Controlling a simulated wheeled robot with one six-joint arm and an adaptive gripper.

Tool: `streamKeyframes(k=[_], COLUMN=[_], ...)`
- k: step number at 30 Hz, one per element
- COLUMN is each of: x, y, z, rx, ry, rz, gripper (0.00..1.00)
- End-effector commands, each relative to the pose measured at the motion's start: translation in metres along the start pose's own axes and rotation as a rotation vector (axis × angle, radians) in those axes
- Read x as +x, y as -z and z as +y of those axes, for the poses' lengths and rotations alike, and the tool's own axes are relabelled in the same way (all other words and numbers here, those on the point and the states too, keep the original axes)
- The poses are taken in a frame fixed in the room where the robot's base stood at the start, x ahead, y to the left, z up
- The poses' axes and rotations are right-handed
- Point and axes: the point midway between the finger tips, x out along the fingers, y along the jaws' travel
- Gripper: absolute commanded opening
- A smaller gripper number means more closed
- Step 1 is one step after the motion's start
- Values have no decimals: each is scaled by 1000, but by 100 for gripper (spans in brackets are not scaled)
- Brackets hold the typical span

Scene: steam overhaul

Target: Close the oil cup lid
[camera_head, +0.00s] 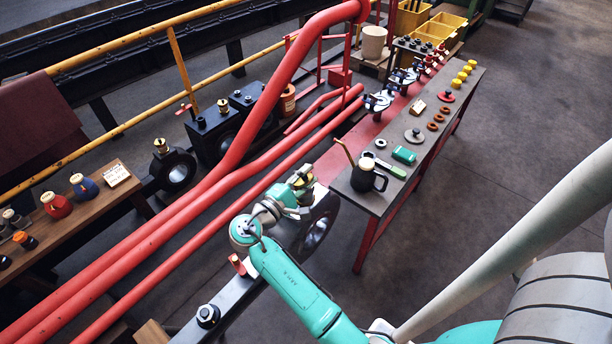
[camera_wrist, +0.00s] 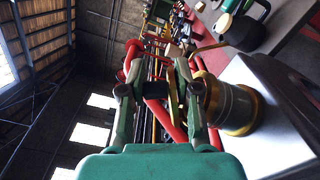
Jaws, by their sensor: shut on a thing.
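The brass oil cup (camera_head: 304,176) sits on top of the large dark round bearing (camera_head: 318,228) in the head view. In the wrist view the oil cup (camera_wrist: 232,106) is a brass cylinder just right of my right finger. My gripper (camera_head: 291,194) is at the cup's near left side. In the wrist view its green fingers (camera_wrist: 158,84) are closed in around a thin brass piece, which looks like the oil cup lid (camera_wrist: 173,97) seen nearly edge-on. The lid stands beside the cup, not over it. The fingers partly hide the lid, and its hinge cannot be made out.
Red pipes (camera_head: 205,205) run diagonally just left of my gripper. Other brass cups (camera_head: 161,147) stand beyond the pipes. Floor right of the bench is clear.

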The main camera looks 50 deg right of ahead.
Motion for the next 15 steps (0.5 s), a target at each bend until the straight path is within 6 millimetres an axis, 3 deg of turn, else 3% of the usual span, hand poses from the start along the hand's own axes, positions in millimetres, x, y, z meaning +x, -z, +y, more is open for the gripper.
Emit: streamKeyframes(k=[15], x=[0], y=[0], z=[-2], rx=[32], ry=[0], rz=[2], gripper=[0])
